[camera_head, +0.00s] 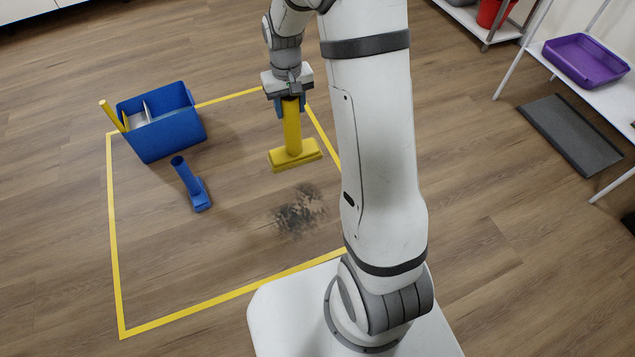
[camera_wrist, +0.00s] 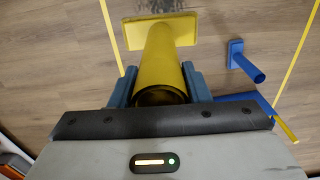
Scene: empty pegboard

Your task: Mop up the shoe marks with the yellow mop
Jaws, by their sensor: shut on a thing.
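The yellow mop (camera_head: 292,134) has a thick upright handle and a flat rectangular head. My gripper (camera_head: 290,104) is shut on the upper part of its handle. In the wrist view the mop (camera_wrist: 160,32) runs from between my gripper's blue fingers (camera_wrist: 160,88) to its head. The head is at or close to the floor; I cannot tell if it touches. The dark shoe marks (camera_head: 300,212) are a smudged patch on the wood floor, nearer the camera than the mop head and apart from it. My arm hides the floor to their right.
A blue bucket (camera_head: 165,135) with a yellow stick stands at the left. A small blue tool (camera_head: 192,186) stands left of the marks. Yellow tape (camera_head: 115,240) outlines the floor area. A grey mat (camera_head: 570,135) and a shelf with a purple tray (camera_head: 585,62) are at the right.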

